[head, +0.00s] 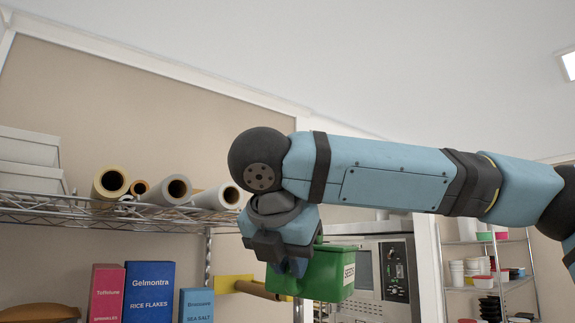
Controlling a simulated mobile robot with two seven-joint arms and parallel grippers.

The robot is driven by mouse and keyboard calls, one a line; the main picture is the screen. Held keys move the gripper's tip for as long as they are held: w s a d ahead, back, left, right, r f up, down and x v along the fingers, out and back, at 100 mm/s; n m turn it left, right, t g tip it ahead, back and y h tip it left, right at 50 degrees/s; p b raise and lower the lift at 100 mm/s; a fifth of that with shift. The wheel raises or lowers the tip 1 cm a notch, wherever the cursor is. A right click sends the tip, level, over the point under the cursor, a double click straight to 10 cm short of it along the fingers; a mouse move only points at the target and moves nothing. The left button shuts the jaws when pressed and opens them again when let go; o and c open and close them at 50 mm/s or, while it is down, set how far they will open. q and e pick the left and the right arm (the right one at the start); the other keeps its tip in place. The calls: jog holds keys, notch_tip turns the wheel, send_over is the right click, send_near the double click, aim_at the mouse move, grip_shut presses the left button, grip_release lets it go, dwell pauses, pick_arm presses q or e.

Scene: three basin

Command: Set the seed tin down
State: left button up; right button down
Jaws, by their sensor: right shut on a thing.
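The seed tin (328,275) is a green box with a white label reading SEEDS on its right side. It hangs in the air right of the wire shelving, in front of a grey panelled machine. My right gripper (290,265) is shut on the seed tin at its left part; the fingers and wrist cover that part of it. The surface below the tin is out of the picture. My left gripper is not in view.
A wire shelf (60,212) at left holds paper rolls (170,190) and white boxes (28,160). Below stand a red box (106,293), a blue rice flakes box (149,292) and a sea salt box (197,306). The grey machine (398,280) is behind the tin. A rack (460,243) with tubs stands at far right.

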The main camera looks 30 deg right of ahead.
notch_tip(320, 180, down, 54)
jog(key=s+n+t+y, duration=0.1)
jog(key=n+t+y, duration=0.1)
jog(key=n+y, duration=0.4)
jog(key=n, duration=0.3)
jog(key=shift+s+a+t+y, duration=0.3)
jog(key=shift+a, duration=0.1)
jog(key=shift+d, duration=0.2)
